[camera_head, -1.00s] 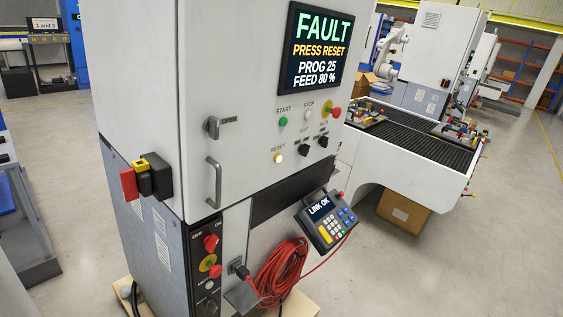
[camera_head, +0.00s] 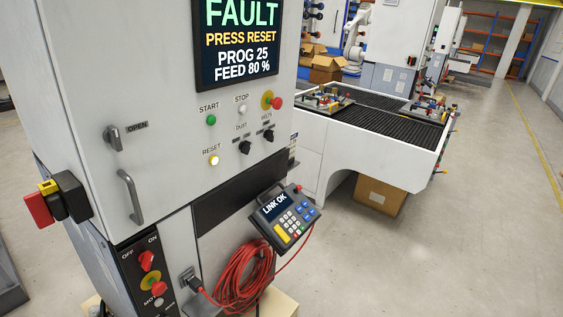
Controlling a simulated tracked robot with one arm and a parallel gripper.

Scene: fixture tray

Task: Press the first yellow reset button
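The yellow reset button (camera_head: 214,160) sits on the front of a tall white control cabinet (camera_head: 160,60), under a RESET label. It looks lit. Above it a dark screen (camera_head: 238,40) reads FAULT, PRESS RESET, PROG 25, FEED 80 %. Around the button are a green START button (camera_head: 211,120), a white STOP button (camera_head: 243,110), a red emergency button on a yellow ring (camera_head: 272,101) and two black knobs (camera_head: 245,147). My gripper does not show in this view, and nothing covers the reset button.
A pendant (camera_head: 286,216) reading LINK OK hangs at the cabinet's lower right above a coiled red cable (camera_head: 238,272). A door handle (camera_head: 130,196) sticks out left of the button. A long machine bed (camera_head: 385,150) extends behind. Open floor (camera_head: 480,250) lies at right.

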